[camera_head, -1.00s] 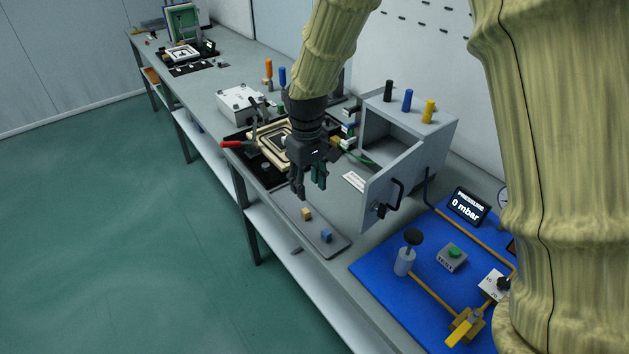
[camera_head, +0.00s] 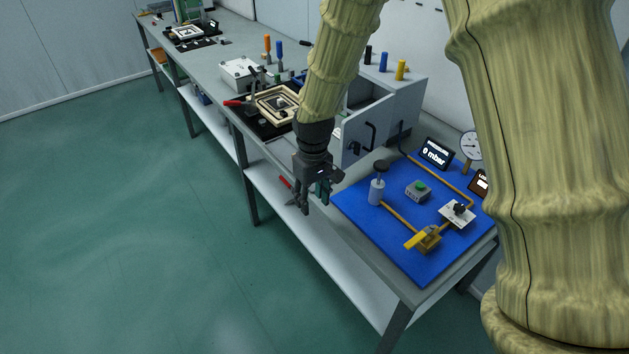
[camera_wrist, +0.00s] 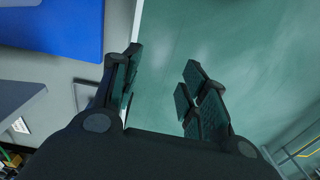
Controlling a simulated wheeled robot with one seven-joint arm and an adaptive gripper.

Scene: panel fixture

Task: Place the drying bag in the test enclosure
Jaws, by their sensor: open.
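The test enclosure (camera_head: 402,104) is a grey box on the bench, with black, blue and yellow knobs on top. Its grey door (camera_head: 366,131) with a black handle stands open towards the front, and most of the interior is hidden from the head camera. My gripper (camera_head: 318,208) is open and empty, pointing down at the bench's front edge, left of the blue mat. In the wrist view its fingers (camera_wrist: 162,72) are apart, with only green floor between them. I cannot make out a drying bag in either view.
The blue mat (camera_head: 376,231) carries a pump, a button box, a yellow valve and piping. A pressure display (camera_head: 436,152) stands behind. A framed fixture (camera_head: 275,105) with a red-handled clamp lies further left. Open floor (camera_head: 140,220) lies in front.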

